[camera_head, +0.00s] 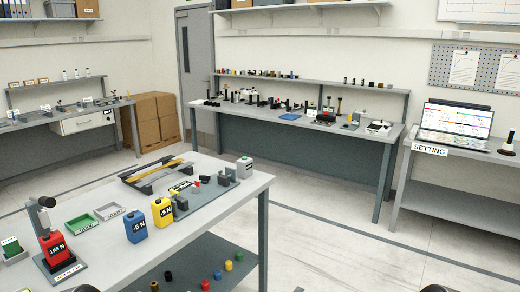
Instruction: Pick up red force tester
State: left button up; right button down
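The red force tester (55,249) is a red block with a white-on-black label that seems to read 195 N. It stands upright on a dark grey base plate with a white label, at the left front of the near table. A grey post with a dark head rises just behind it. Nothing is holding it. Neither of my grippers can be made out; only dark rounded bits, perhaps of my arms, show at the bottom edge.
A blue block (136,227) and a yellow block (162,213) stand to the right on the near table (190,246). Green (83,224) and grey (109,211) trays lie behind the tester. A green item (11,247) sits at its left. Small coloured pieces lie on the lower shelf.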

aim_at(55, 249)
jog(key=u, duration=0.45)
jog(key=j+u, duration=0.15)
jog(key=u, duration=0.75)
jog(key=i+j, duration=0.05)
